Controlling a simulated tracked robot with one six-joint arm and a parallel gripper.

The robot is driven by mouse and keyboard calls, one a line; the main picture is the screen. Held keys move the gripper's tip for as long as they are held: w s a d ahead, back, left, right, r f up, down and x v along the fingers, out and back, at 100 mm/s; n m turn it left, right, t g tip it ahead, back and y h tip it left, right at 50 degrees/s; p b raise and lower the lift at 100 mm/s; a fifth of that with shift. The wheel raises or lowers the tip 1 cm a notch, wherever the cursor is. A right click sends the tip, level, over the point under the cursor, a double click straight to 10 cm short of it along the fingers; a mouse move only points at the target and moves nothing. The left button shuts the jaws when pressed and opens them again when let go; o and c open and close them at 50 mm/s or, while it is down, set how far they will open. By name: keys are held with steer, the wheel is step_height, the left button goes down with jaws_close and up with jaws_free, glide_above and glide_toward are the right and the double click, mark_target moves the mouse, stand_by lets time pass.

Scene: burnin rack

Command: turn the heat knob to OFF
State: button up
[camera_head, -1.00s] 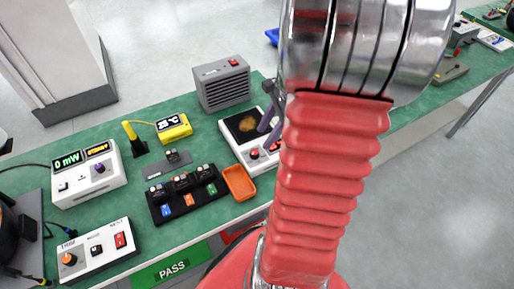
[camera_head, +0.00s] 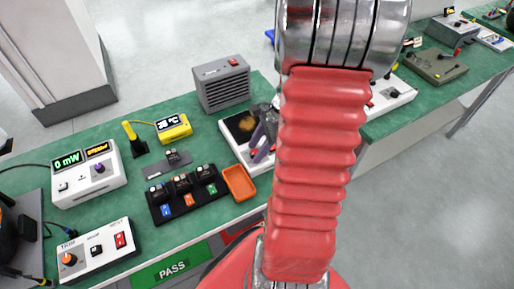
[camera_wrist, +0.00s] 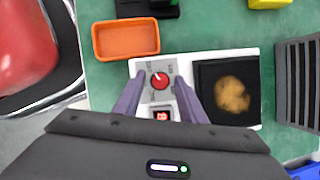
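The heat knob (camera_wrist: 159,80) is a red dial on a grey panel at one end of the white hot plate (camera_wrist: 222,53). Lettering around the knob is too small to read. A small red-digit display (camera_wrist: 162,115) sits below it in the wrist view. My gripper (camera_wrist: 159,82) is open, with one purple finger on each side of the knob and a visible gap on both sides. How high the fingertips are above the panel I cannot tell. In the head view the hot plate (camera_head: 231,143) is partly hidden by my gripper (camera_head: 262,142) and arm, and the knob is covered.
An orange tray (camera_wrist: 126,40) lies beside the hot plate. A brown patch marks the black plate top (camera_wrist: 229,92). A grey vented box (camera_head: 222,83) stands behind. A yellow temperature display (camera_head: 174,128) and a black socket board (camera_head: 187,195) are to the left.

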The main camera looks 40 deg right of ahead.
steer(key=c, duration=0.8)
steer(key=shift+c, duration=0.2)
steer(key=shift+n, duration=0.4)
steer(key=o, duration=1)
steer(key=v, duration=1.3)
steer(key=shift+w+d+r, duration=0.1)
steer(key=shift+d+r, duration=0.15)
steer(key=shift+r, duration=0.1)
